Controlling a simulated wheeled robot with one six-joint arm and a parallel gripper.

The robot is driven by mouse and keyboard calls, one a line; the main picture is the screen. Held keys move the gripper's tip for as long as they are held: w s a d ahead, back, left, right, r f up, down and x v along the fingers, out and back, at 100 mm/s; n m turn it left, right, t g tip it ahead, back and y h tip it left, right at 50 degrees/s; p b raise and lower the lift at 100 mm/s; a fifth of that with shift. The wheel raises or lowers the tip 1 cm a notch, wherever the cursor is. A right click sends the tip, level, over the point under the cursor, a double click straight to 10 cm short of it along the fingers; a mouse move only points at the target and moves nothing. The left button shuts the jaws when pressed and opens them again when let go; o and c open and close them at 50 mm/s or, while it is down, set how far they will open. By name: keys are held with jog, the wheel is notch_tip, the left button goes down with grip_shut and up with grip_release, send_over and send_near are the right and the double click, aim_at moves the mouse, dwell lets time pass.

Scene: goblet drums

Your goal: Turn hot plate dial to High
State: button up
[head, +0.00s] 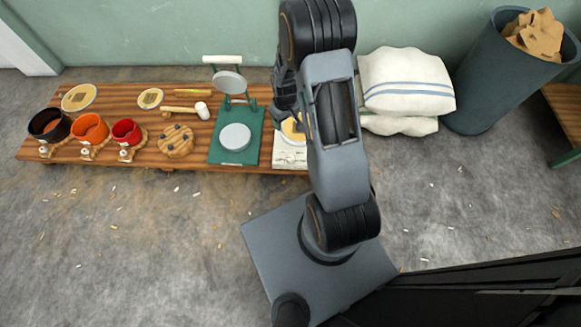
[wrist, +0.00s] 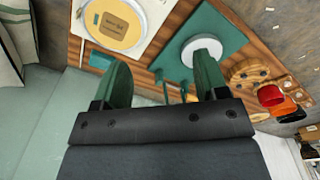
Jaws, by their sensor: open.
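The hot plate appears to be the white, flat unit (head: 290,159) at the bench's right end in the head view, partly hidden by my arm. A round yellow piece with a brown label (wrist: 118,24) lies on it in the wrist view. The white unit (wrist: 152,12) is cut off by the top edge there. I cannot make out the dial or its setting clearly. My gripper (wrist: 161,80) is open and empty, its two green fingers apart, with the white unit beyond the left finger. In the head view its fingertips are hidden by my arm.
A green press (head: 222,150) with a round pale plate stands left of the white unit. Black, orange and red drum shells (head: 90,128), a wooden disc (head: 176,140) and a mallet (head: 186,111) share the wooden bench (head: 130,100). Sacks (head: 405,80) and a grey bin (head: 485,90) stand right.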

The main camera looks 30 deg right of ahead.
aim_at(290, 157)
jog(key=shift+n+g, duration=0.3)
jog(key=f+b, duration=0.3)
jog(key=f, duration=0.6)
jog(key=d+f+b, duration=0.1)
jog(key=f+b, duration=0.2)
jog(key=f, duration=0.6)
jog(key=f+b, duration=0.3)
jog(key=f, duration=0.7)
jog(key=shift+s+d, duration=0.3)
jog(key=shift+s, duration=0.05)
jog(key=c, duration=0.9)
